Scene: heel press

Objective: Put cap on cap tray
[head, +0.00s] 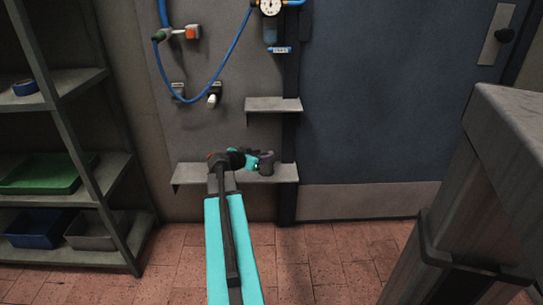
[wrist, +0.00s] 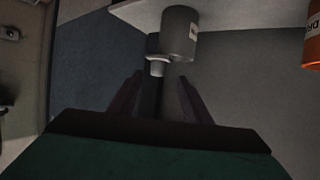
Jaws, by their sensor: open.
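My gripper (head: 252,160) is open at the lower wall shelf, just left of a dark grey cylinder (head: 266,163). In the wrist view my gripper (wrist: 160,77) has its two fingers apart with nothing between them. Just past the fingertips is a small pale stepped piece (wrist: 157,67), perhaps the cap, beside a labelled grey cylinder (wrist: 180,35). I cannot tell whether the two are joined. The lower shelf (head: 285,173) may be the cap tray; no tray is marked as such.
An orange labelled container (wrist: 312,40) stands at the wrist view's right edge. A smaller empty-looking shelf (head: 272,104) is above, with a blue hose (head: 228,62) and gauge (head: 270,7). A storage rack (head: 75,130) stands left and a grey bench (head: 500,120) right.

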